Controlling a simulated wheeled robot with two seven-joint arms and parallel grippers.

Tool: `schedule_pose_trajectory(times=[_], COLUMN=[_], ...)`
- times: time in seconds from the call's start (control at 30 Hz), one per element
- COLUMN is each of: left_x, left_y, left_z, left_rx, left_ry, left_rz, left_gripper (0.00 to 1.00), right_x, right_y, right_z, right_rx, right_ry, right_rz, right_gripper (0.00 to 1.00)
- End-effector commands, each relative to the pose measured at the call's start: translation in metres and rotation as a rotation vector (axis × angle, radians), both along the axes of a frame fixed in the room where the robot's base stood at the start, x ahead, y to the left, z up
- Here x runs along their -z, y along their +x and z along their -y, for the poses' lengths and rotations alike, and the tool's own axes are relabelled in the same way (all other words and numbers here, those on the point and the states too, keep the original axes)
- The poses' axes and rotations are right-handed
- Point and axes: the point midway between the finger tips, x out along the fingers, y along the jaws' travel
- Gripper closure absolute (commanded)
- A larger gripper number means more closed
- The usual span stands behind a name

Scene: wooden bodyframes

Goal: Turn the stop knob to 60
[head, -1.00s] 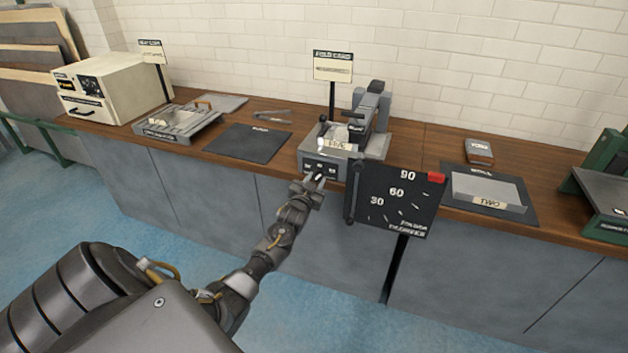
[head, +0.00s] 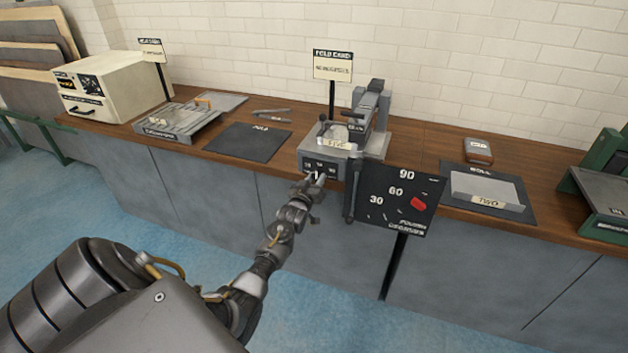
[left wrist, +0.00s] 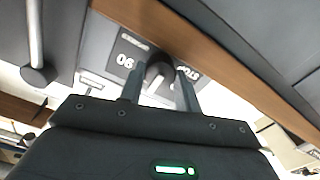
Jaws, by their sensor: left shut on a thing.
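The folding machine (head: 345,148) stands on the bench, with a row of small dark labelled plates on its front face. My left gripper (head: 318,177) is at that front face. In the left wrist view, my left gripper (left wrist: 160,85) is shut on a dark round knob (left wrist: 158,70), with a finger on each side. A black dial board (head: 397,200) marked 30, 60 and 90 is beside the machine. Its red pointer (head: 419,203) lies right of and slightly below the 60. My right gripper is not in view.
A dark mat (head: 248,143) lies left of the machine, and a tray labelled TWO (head: 488,190) lies right. A cream box machine (head: 112,88) stands far left. The dial board juts out in front of the bench, close to my left gripper.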

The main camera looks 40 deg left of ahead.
Motion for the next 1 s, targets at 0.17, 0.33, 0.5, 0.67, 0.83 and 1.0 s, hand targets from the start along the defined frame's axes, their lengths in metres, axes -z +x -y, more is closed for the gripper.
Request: schedule_pose_trajectory(times=[0.17, 0.33, 0.5, 0.67, 0.83, 1.0], left_x=[-0.001, -0.001, -0.001, -0.001, 0.000, 0.001], left_y=[0.000, 0.000, 0.000, 0.000, 0.000, -0.014], left_z=[-0.002, -0.002, -0.002, 0.000, 0.000, 0.005], left_rx=[-0.003, -0.004, -0.003, -0.001, 0.000, 0.000], left_ry=[-0.004, -0.003, -0.003, -0.002, -0.003, -0.003], left_rz=[0.005, 0.004, 0.004, 0.003, 0.002, 0.001], left_gripper=[0.90, 0.90, 0.53, 0.45, 0.45, 0.45], right_x=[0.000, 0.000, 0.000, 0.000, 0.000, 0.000], right_y=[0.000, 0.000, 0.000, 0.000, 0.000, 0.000], right_z=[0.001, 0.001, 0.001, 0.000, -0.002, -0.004], right_rx=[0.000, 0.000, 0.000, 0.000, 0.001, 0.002], right_ry=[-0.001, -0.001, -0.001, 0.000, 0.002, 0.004], right_rz=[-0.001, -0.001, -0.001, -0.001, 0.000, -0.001], right_gripper=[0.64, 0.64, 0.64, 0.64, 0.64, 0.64])
